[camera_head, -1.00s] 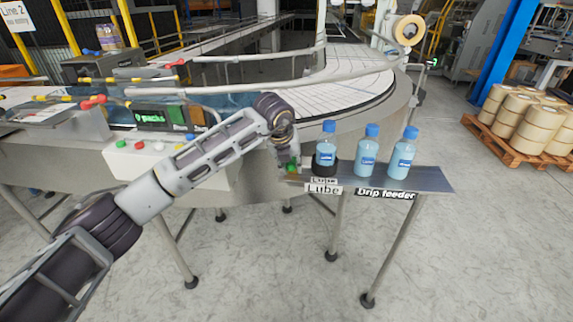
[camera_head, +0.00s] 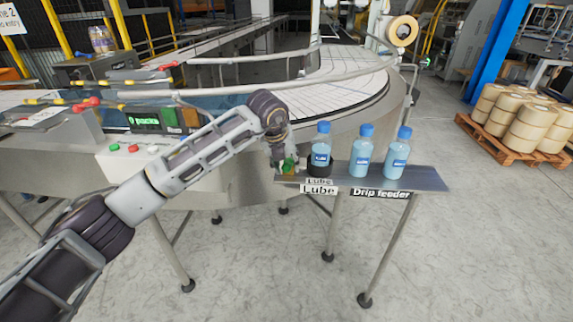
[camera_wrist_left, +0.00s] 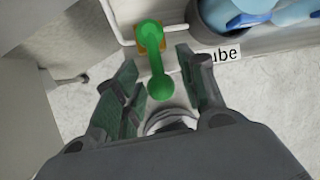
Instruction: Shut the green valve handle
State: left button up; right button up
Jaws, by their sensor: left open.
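The green valve handle (camera_wrist_left: 154,62) shows in the left wrist view. Its lever runs from an orange-yellow base (camera_wrist_left: 147,40) down to a round knob between my open left fingers (camera_wrist_left: 157,88). The fingers stand on either side of the knob, apart from it as far as I can tell. In the head view the green handle (camera_head: 289,165) is small at the left end of the Lube shelf. My left gripper (camera_head: 283,158) is just at it and is partly hidden by the wrist. My right gripper is not in view.
The narrow shelf (camera_head: 430,178) holds a bottle (camera_head: 320,150) in a dark holder and two more blue bottles (camera_head: 361,152) (camera_head: 396,154). The conveyor (camera_head: 345,75) with its guard rails stands behind. A pallet of rolls (camera_head: 525,125) is at right. The floor in front is clear.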

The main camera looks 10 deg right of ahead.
pick_arm(q)
jog(key=v, duration=1.1)
dwell(0.3)
